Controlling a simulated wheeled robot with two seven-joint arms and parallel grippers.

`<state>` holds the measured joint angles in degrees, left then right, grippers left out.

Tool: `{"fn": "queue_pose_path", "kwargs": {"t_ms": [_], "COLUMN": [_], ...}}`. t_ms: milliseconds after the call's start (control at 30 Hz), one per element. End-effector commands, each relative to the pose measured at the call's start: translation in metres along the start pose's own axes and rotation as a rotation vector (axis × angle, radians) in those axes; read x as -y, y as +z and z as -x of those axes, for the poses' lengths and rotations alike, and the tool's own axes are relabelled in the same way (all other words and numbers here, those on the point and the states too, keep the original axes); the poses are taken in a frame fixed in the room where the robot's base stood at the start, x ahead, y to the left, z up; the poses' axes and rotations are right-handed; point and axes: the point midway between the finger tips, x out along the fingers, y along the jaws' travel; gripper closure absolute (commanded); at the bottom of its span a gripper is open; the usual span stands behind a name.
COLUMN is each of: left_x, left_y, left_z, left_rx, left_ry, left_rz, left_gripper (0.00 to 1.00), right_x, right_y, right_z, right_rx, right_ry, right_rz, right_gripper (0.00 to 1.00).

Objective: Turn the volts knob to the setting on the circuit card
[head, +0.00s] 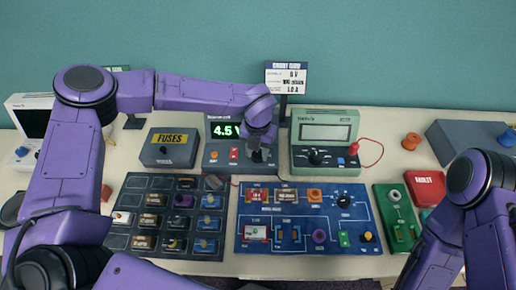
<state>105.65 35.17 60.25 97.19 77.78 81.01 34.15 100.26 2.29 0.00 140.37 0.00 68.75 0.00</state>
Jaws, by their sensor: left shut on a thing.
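The power supply (212,155) stands at the back middle of the table, with a green display (225,131) reading 4.5 V. My left gripper (257,155) reaches down over the right part of its front panel and is shut on the volts knob, which it mostly hides. The circuit card (286,77) stands upright behind, on a dark post. It carries a line ending in V and a line ending in A; its figures are too small to read surely. My right arm (470,195) shows at the lower right, but its gripper is out of the picture.
A green meter (323,140) with a red lead stands close right of the supply, and a grey fuses box (170,148) close left. A dark parts tray (127,200) and a blue circuit board (270,238) lie in front. A red faulty bin (424,185) is at right.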

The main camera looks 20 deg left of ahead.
Motion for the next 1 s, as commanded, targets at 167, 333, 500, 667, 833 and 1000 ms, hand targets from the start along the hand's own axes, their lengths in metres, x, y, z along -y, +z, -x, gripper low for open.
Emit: {"fn": "queue_pose_path", "kwargs": {"t_ms": [167, 333, 500, 667, 833, 1000], "left_x": [0.000, 0.000, 0.000, 0.000, 0.000, 0.000], "left_y": [0.001, 0.001, 0.001, 0.001, 0.001, 0.002], "left_z": [0.003, 0.003, 0.002, 0.002, 0.002, 0.002], "left_rx": [0.002, 0.002, 0.002, 0.004, 0.005, 0.005], "left_ry": [0.000, -0.001, 0.000, 0.000, 0.000, 0.000], "left_rz": [-0.159, -0.293, -0.397, -0.465, -0.505, -0.518], "left_gripper": [0.91, 0.91, 0.91, 0.91, 0.91, 0.91], "right_x": [-0.001, -0.001, -0.001, -0.002, -0.002, -0.002], "right_y": [-0.003, -0.005, -0.006, -0.007, -0.008, -0.008], "right_z": [0.007, 0.012, 0.015, 0.018, 0.018, 0.019], "right_rx": [0.000, 0.000, 0.000, 0.000, 0.000, 0.000], "right_ry": [0.000, 0.000, 0.000, 0.000, 0.000, 0.000], "right_rz": [0.000, 0.000, 0.000, 0.000, 0.000, 0.000], "right_gripper": [0.58, 0.58, 0.58, 0.58, 0.58, 0.58]}}
